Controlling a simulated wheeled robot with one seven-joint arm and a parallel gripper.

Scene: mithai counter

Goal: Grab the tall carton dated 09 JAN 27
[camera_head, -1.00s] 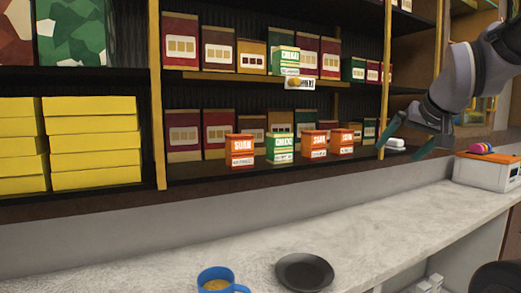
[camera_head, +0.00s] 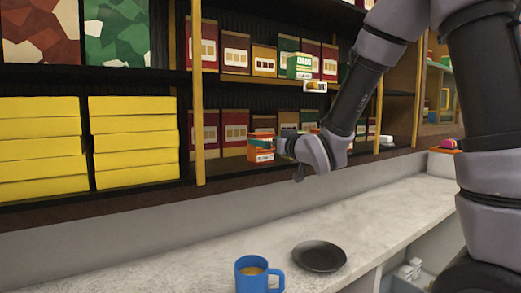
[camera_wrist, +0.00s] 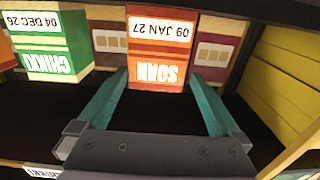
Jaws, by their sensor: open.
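The orange SOAN carton (camera_wrist: 160,50) with the label 09 JAN 27 stands in the middle of the wrist view, which is upside down. In the head view the orange carton (camera_head: 261,150) is at the front of the lower shelf, partly covered by my arm's end. My gripper (camera_wrist: 159,78) is open, with one teal finger on each side of the carton's near face. The fingertips are at about the carton's front; how far they reach along its sides is unclear. A green CHIKKI carton (camera_wrist: 48,45) marked 04 DEC 26 stands beside it, to the left in the wrist view.
Dark red boxes (camera_head: 235,130) stand behind on the lower shelf. A green carton (camera_head: 300,66) sits on the upper shelf above a tag (camera_head: 315,86). Yellow boxes (camera_head: 135,140) fill the left bay past a post. The counter below holds a blue mug (camera_head: 252,275) and dark plate (camera_head: 319,256).

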